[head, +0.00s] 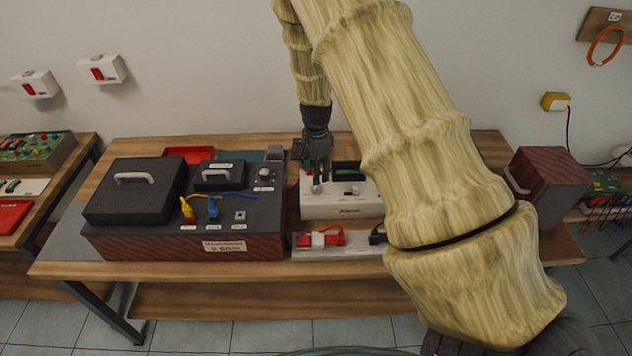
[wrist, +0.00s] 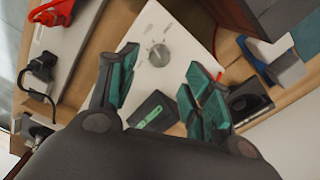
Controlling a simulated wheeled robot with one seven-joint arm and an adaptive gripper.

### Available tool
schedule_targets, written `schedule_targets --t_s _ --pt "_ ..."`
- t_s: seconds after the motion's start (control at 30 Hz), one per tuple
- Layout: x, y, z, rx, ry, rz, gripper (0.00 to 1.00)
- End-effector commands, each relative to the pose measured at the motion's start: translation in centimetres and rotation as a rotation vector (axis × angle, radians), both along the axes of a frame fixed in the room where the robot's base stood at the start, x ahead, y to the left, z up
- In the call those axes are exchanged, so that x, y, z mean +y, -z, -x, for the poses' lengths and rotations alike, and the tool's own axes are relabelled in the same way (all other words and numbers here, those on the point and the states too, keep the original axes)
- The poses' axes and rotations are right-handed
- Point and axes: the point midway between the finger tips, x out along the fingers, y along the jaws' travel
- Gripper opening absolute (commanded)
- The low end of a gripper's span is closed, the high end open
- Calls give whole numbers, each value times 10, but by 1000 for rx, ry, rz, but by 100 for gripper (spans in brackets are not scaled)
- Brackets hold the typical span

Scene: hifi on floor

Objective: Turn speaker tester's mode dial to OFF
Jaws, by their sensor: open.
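A white box (head: 340,208) stands on the bench with a label too small to read; it appears to be the speaker tester. In the wrist view its white top panel (wrist: 182,58) carries a round grey dial (wrist: 159,55) with small marks around it. The dial's pointer setting cannot be read. My gripper (head: 319,172) is above the left part of this box in the head view. In the wrist view my gripper (wrist: 165,75) has its green-padded fingers spread and empty. The dial lies just beyond the gap between the fingertips, and no contact shows.
A dark device (head: 240,225) with reddish sides, another knob (head: 264,172) and yellow and blue plugs stands left of the white box. A strip with a red connector (head: 320,238) lies in front. A dark green-faced block (wrist: 153,110) sits near the fingers. A reddish box (head: 552,180) is at right.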

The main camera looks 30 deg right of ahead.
Motion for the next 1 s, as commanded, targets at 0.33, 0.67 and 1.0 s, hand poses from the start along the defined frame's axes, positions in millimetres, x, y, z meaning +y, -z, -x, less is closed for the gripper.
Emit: schedule_targets --t_s 0.33,0.67,1.0 --pt "0 42 0 1 1 -1 50" --pt "0 60 0 0 1 0 50" --pt "0 61 0 0 1 0 37"
